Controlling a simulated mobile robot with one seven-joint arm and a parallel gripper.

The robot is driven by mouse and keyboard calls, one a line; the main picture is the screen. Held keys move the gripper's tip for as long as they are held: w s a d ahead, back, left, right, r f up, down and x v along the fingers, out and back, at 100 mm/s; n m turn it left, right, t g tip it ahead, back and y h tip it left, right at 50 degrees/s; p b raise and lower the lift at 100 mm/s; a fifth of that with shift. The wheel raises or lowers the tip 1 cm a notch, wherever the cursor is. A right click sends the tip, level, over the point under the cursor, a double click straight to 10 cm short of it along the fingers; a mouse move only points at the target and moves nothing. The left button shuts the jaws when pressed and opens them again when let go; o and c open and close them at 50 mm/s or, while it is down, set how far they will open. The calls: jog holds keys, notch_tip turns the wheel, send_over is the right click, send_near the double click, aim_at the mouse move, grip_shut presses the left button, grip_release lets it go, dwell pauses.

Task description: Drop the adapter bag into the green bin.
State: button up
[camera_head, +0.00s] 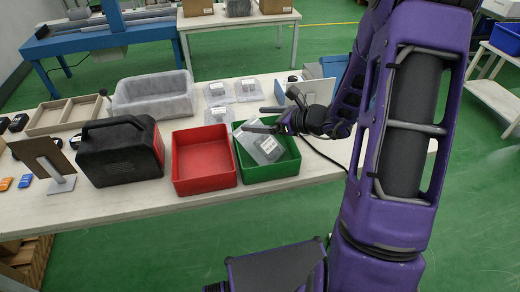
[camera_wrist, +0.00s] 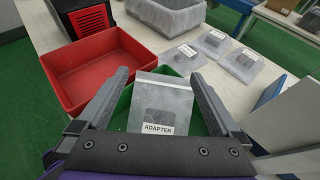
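The adapter bag (camera_head: 262,148) is a clear, flat bag with a white label and a grey item inside. In the wrist view the bag (camera_wrist: 160,105) reads "ADAPTER" and shows between the spread fingers. It is tilted, within the outline of the green bin (camera_head: 270,176); I cannot tell whether it touches the bin floor. The bin also shows in the wrist view (camera_wrist: 122,108), partly hidden by the bag and fingers. My gripper (camera_head: 256,118) is open just above the bag, its fingers apart; the wrist view shows them on either side (camera_wrist: 160,76).
An empty red bin (camera_head: 204,187) stands directly left of the green bin. A black and red case (camera_head: 119,152) is farther left. Behind are a grey tub (camera_head: 153,99) and several labelled clear bags (camera_head: 217,92). An upright panel (camera_head: 312,90) stands to the right.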

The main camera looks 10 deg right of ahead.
jog(key=p+v, duration=0.1)
jog(key=v, duration=1.6)
jog(key=shift+p, duration=0.3)
jog(key=shift+d+r, duration=0.15)
